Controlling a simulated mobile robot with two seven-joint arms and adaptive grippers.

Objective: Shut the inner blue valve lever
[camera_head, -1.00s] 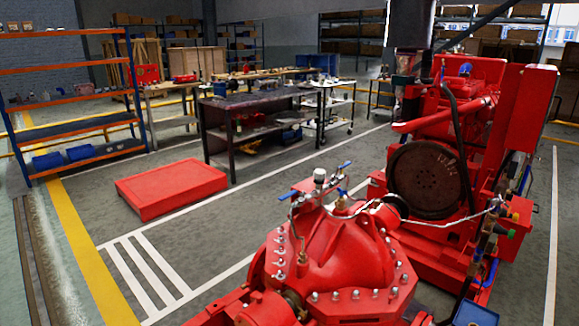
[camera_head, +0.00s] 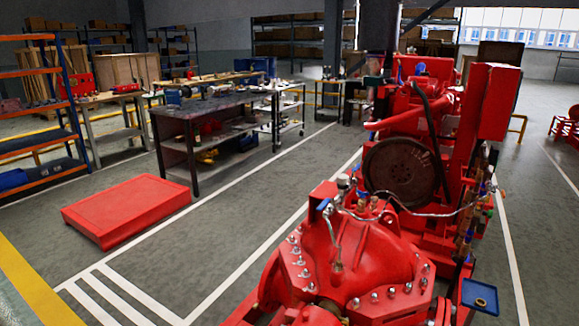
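The red pump casing (camera_head: 375,255) with bolted flanges stands at the lower middle right. A small pipe fitting with a pale round gauge (camera_head: 343,182) rises from its top. A blue valve lever (camera_head: 324,204) shows at the left of this fitting. A little more blue shows close under the gauge, too small to make out as a lever. How far each lever is turned cannot be told. Neither of my grippers is in view.
The red diesel engine (camera_head: 420,140) stands behind the pump, with a blue tray (camera_head: 480,296) at its front right. A low red platform (camera_head: 126,210) lies on the floor at left. A dark workbench (camera_head: 205,112) and blue-orange shelving (camera_head: 40,110) stand behind.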

